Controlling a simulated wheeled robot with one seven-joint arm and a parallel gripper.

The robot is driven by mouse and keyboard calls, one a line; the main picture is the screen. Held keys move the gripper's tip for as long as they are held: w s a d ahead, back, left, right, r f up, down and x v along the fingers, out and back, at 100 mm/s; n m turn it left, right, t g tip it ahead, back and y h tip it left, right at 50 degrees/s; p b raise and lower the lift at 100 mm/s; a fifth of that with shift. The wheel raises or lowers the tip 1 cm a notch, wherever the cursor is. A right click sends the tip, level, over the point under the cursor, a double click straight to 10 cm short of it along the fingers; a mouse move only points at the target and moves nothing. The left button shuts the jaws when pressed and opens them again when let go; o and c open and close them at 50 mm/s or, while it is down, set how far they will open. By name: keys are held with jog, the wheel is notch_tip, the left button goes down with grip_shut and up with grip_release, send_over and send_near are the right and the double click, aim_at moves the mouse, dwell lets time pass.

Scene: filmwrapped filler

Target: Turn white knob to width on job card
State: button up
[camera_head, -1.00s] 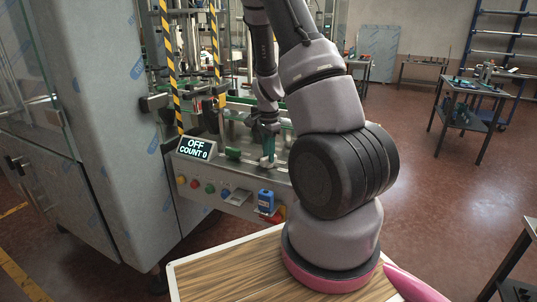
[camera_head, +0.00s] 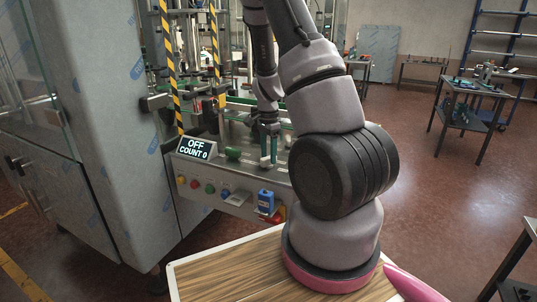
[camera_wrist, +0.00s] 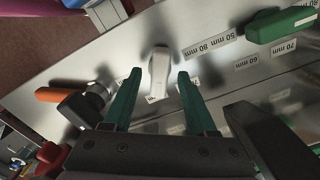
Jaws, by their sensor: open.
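The white knob (camera_wrist: 159,72) is a narrow upright bar on the metal plate, seen in the wrist view. My gripper (camera_wrist: 160,75) is open, with one green finger on each side of the knob and a visible gap to both. I cannot tell how far down the fingers reach beside it. A printed label by the knob's lower end is mostly hidden. In the head view my gripper (camera_head: 268,160) hangs over the machine's front plate, and the knob is not clear there. I cannot make out a job card with a readable width.
A green knob (camera_wrist: 280,26) lies at the upper right, near mm labels (camera_wrist: 212,43). An orange handle (camera_wrist: 62,95) with a black clamp is on the left. The display (camera_head: 196,148) reads OFF, COUNT 0. A blue object (camera_head: 266,201) is on the button panel.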

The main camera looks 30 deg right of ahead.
notch_tip(320, 180, up, 11)
jog(key=shift+f, duration=0.15)
dwell(0.6)
notch_tip(320, 180, up, 16)
jog(key=n+t+y, duration=0.2)
jog(key=n+t, duration=0.2)
jog(key=n, duration=0.2)
send_over(268, 157)
jog(key=s+a, duration=0.8)
jog(key=s+a+r+n+t, duration=0.1)
jog(key=s+a+r+n, duration=0.1)
jog(key=s, duration=0.4)
jog(key=s+a+r+n+t, duration=0.2)
jog(key=s+a+r+n, duration=0.1)
jog(key=s+r+n, duration=0.1)
jog(key=shift+s+r, duration=0.7)
jog(key=shift+s, duration=0.15)
